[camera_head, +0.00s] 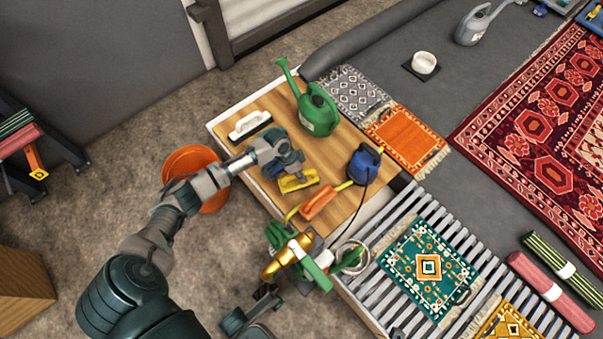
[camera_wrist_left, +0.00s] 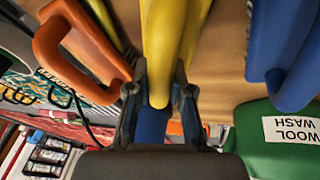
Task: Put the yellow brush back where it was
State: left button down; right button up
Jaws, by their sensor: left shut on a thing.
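In the left wrist view the yellow brush (camera_wrist_left: 165,45) runs between the two fingers. I cannot tell whether the brush touches the tabletop. Its underside is hidden.
A green watering can (camera_head: 317,112) and a white-handled brush (camera_head: 250,124) stand behind. An orange bucket (camera_head: 192,163) stands left of the table.

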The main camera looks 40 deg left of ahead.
pick_arm(q)
jog(key=c, duration=1)
grip_release()
jog(key=shift+o, duration=0.2)
jog(key=v, duration=1.1)
jog(key=shift+a+r, duration=0.2)
jog(key=shift+r, duration=0.15)
